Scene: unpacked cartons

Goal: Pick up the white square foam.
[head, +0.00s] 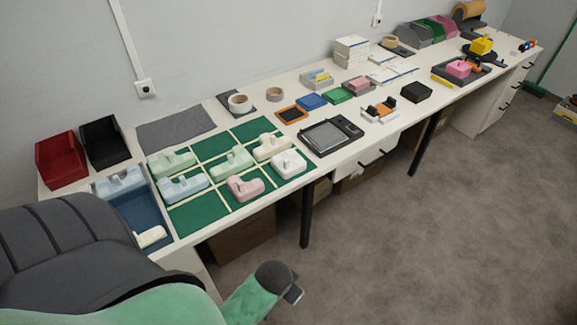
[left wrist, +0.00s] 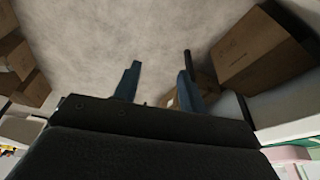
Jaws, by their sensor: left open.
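The white foam (head: 289,165), a blocky piece with a raised part, sits on the green gridded mat (head: 197,215) at its right end in the head view. A pink foam piece (head: 245,188) is to its left, and a cream one (head: 271,148) is just behind it. A paler cream-white piece (head: 150,237) lies in the blue tray at the left. My left gripper (left wrist: 158,84) shows in the left wrist view, with its two fingers apart and nothing between them, over the floor. Neither gripper's fingers can be made out in the head view.
Light green and blue foam pieces fill other cells of the mat. A grey scale-like device (head: 325,136) stands right of the white foam. Red (head: 61,160) and black (head: 105,142) bins are at the far left. Cardboard boxes (left wrist: 262,48) stand on the floor.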

